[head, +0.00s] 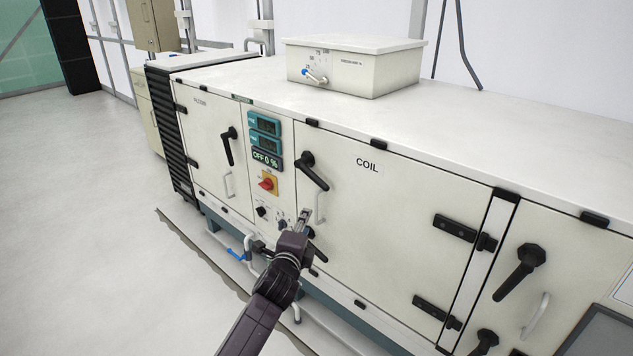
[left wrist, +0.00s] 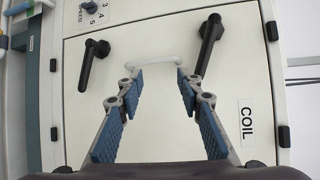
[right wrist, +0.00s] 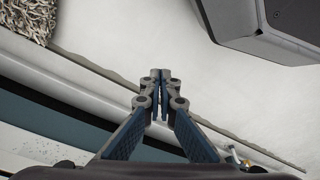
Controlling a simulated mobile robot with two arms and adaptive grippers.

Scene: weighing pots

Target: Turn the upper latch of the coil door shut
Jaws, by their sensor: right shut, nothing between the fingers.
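The coil door (head: 390,210) is a pale panel labelled COIL, flush with the cabinet front. Its upper latch (head: 313,172) is a black lever slanting down and right from its pivot; in the left wrist view the upper latch (left wrist: 208,45) lies beyond the right finger. A white grab handle (head: 320,207) sits below it. My left gripper (head: 305,214) is in front of the door near that handle, fingers apart and empty. The lower latch (left wrist: 93,63) is at left in the left wrist view, partly hidden in the head view. My right gripper (right wrist: 161,75) is shut and empty.
A control panel with a red-yellow switch (head: 268,183) is left of the coil door. Black hinges (head: 455,228) line its right side. A pale box (head: 355,65) stands on the cabinet top. Blue-handled pipework (head: 236,254) sits low at left. Open floor lies to the left.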

